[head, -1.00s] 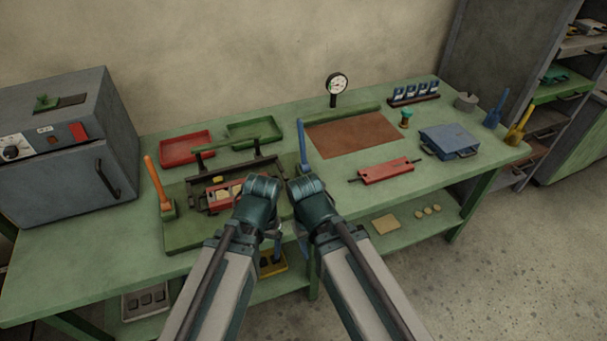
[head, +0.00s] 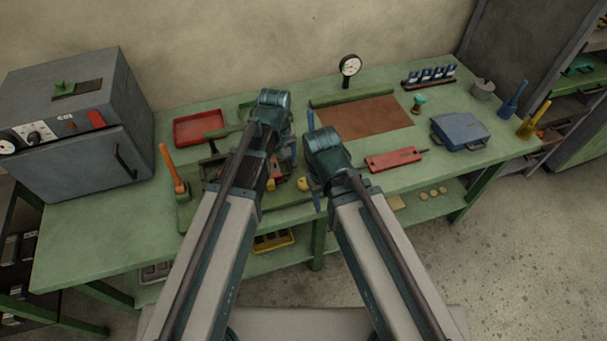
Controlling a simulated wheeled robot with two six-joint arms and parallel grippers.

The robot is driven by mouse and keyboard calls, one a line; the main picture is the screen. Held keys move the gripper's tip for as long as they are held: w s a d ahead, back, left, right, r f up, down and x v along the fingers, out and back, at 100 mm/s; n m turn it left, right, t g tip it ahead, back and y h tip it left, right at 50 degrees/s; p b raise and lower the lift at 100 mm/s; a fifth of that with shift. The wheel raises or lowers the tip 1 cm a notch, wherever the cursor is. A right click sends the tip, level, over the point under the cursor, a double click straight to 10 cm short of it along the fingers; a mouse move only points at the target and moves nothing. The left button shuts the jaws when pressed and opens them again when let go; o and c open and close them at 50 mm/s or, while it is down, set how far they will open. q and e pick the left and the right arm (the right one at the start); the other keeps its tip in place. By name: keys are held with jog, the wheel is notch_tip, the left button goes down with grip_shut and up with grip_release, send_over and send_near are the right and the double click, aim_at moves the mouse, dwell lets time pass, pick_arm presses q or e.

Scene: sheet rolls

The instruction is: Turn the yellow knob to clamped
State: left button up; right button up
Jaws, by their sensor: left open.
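A yellow knob (head: 303,183) shows low between my two forearms, at the front of the green-based roll machine (head: 188,215) on the bench. A second small yellow spot lies just to its left, partly covered by my left arm. My left gripper (head: 284,158) is open and reaches over the machine, up and left of the knob; its fingers are mostly hidden by the wrist, and I see no contact with the knob. The knob's marking cannot be read.
A red tray (head: 200,128), red block (head: 393,159), blue box (head: 460,131) and dial gauge (head: 349,66) are on the bench. A grey oven (head: 75,170) stands left.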

aim_at(303, 182)
pick_arm(q)
jog(key=w+d+n, duration=0.2)
jog(key=w+d, duration=0.1)
jog(key=d, duration=0.3)
jog(key=shift+d+n, duration=0.25)
jog(key=shift+n, duration=0.05)
jog(key=shift+w, duration=0.1)
notch_tip(303, 182, down, 14)
jog(key=b, duration=1.4)
jog(key=shift+r, duration=0.15)
grip_shut()
